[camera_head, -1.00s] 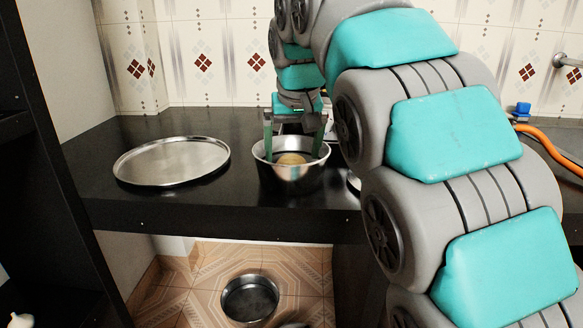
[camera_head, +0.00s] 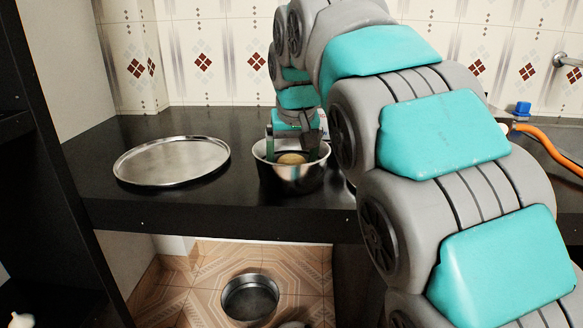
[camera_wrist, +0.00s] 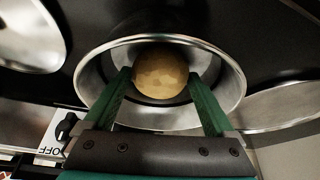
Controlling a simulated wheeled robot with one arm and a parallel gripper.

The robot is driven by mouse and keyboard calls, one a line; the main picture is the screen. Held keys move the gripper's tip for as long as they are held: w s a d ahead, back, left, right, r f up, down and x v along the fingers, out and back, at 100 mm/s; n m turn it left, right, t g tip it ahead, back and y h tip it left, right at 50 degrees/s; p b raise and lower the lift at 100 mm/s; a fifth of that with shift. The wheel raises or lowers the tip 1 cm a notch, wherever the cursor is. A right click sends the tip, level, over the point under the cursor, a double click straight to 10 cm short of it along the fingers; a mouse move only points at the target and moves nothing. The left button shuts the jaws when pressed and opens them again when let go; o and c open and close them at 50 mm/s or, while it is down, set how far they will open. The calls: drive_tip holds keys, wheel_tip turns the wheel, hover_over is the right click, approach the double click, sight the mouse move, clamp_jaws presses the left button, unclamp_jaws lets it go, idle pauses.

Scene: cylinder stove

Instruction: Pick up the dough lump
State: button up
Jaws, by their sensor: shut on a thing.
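The dough lump (camera_head: 291,159) is a round tan ball inside a steel bowl (camera_head: 291,180) on the black counter. In the wrist view the dough lump (camera_wrist: 160,73) lies between the two green fingers of my gripper (camera_wrist: 160,82), which is shut on it. The bowl's rim (camera_wrist: 238,78) surrounds the lump and the fingertips. In the head view my gripper (camera_head: 292,150) reaches down into the bowl from behind, and its fingertips are partly hidden by the rim.
A flat round steel tray (camera_head: 172,161) lies on the counter left of the bowl. A round metal pan (camera_head: 249,298) sits on the floor below. An orange hose (camera_head: 545,140) and a blue knob (camera_head: 522,108) are at the right. The counter's front edge is near the bowl.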

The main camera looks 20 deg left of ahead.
drive_tip(key=c, duration=0.4)
drive_tip(key=shift+r, duration=0.15)
